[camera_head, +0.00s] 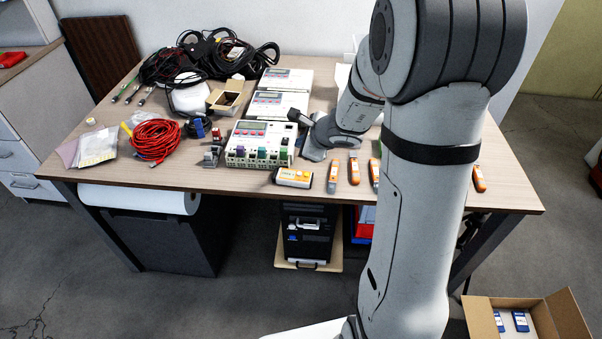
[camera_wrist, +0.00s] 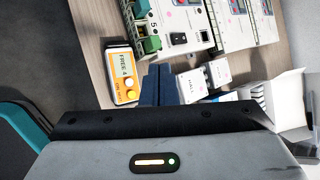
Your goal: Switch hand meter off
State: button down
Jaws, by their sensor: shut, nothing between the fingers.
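The hand meter (camera_head: 293,177) is a small orange and white device lying flat near the table's front edge, just in front of a white terminal unit. In the wrist view the hand meter (camera_wrist: 122,72) shows a display reading what looks like "FREE 4", with a round light button and an orange button below it. My gripper (camera_wrist: 157,85) is shut and empty, its dark blue fingers just right of the meter in that view. They appear apart from it; the height gap is hard to judge. In the head view my arm partly hides the gripper.
White terminal units (camera_head: 258,145) stand in a row behind the meter. Several orange handheld tools (camera_head: 354,171) lie to its right along the front edge. A red cable coil (camera_head: 155,139) and black cables (camera_head: 215,55) lie left. White boxes (camera_wrist: 270,98) show right of my fingers.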

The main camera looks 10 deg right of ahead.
jog(key=b, duration=0.6)
send_over(295, 170)
jog(key=s+d, duration=0.2)
jog(key=s, duration=0.1)
jog(key=f, duration=0.7)
jog(key=shift+s+a+f, duration=0.1)
jog(key=shift+a+f, duration=0.15)
jog(key=shift+f, duration=0.1)
jog(key=shift+f+b, duration=0.45)
jog(key=shift+b, duration=0.3)
jog(key=shift+f, duration=0.15)
jog(key=shift+f+b, duration=0.3)
jog(key=shift+b, duration=0.35)
jog(key=shift+f+b, duration=0.35)
jog(key=shift+b, duration=0.15)
jog(key=shift+r, duration=0.1)
dwell(0.5)
jog(key=shift+r+p, duration=0.65)
jog(key=shift+r, duration=0.1)
